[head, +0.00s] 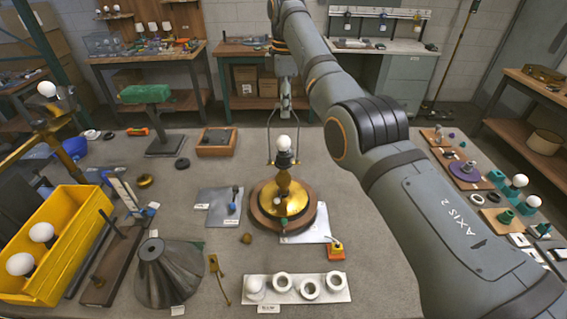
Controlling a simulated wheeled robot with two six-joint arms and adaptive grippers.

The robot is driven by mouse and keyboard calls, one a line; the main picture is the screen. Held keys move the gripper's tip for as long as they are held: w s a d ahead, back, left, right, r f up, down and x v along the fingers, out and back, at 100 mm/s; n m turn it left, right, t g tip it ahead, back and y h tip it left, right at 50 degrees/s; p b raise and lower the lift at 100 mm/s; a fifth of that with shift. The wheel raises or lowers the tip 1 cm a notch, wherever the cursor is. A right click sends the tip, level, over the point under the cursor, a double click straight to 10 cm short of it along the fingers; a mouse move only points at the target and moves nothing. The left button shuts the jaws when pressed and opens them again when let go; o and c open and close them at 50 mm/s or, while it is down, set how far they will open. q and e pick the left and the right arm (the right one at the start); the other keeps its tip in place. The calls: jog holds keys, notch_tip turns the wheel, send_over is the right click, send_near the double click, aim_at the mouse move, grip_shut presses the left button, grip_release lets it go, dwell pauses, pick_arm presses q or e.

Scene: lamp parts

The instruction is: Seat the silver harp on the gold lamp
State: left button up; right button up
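The gold lamp (292,204) stands upright on a round brown base near the middle of the table, with a white bulb (284,142) at its top. My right gripper (285,113) points down from above, directly over the bulb. It appears shut on the top of the thin silver harp (268,145). The harp's two wires hang on either side of the bulb, and their lower ends are close to the dark socket. I cannot tell whether they touch it. The grip on the harp is small and partly hidden. My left gripper is not in view.
A yellow bin (62,245) with bulbs is at left, near a dark grey shade (168,272). A white tray (338,290) with rings lies in front. A green-topped stand (160,120) and a wooden box (217,142) stand behind left. My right arm covers much of the right side.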

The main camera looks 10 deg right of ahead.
jog(key=o, duration=0.4)
